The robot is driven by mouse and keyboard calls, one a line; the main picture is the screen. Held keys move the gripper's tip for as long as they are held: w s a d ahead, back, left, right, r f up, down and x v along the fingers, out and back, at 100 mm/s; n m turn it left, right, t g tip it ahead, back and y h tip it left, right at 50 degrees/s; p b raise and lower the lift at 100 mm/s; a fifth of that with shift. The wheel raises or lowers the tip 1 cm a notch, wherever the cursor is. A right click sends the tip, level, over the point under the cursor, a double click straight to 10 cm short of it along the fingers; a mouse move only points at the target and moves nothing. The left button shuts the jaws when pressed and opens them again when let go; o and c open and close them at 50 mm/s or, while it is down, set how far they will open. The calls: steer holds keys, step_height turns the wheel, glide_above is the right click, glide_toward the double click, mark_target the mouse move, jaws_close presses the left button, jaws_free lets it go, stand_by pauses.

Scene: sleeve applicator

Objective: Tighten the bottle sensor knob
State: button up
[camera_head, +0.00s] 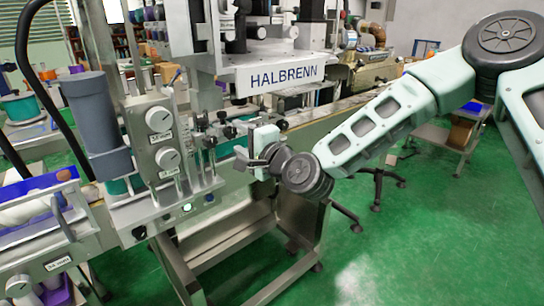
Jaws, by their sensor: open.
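My gripper (246,157) is at the middle of the view, at the end of my pale green arm, which comes in from the right. Its dark fingers point left toward the sensor brackets on the machine's conveyor side and are open, with nothing visible between them. Several small black knobs sit on these brackets, one on top (222,116) and one lower at the front (210,142), just left of my fingers. I cannot tell which is the bottle sensor knob, or whether my fingers touch any of them. My wrist hides part of the conveyor side.
A grey control box with two white dials (159,119) stands left of the brackets, beside a grey cylinder (88,112). A wheeled stool (376,182) stands behind my arm. The green floor at lower right is clear.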

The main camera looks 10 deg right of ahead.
steer(key=b+v, duration=0.8)
steer(key=v, duration=0.6)
steer(key=shift+s+d, duration=0.2)
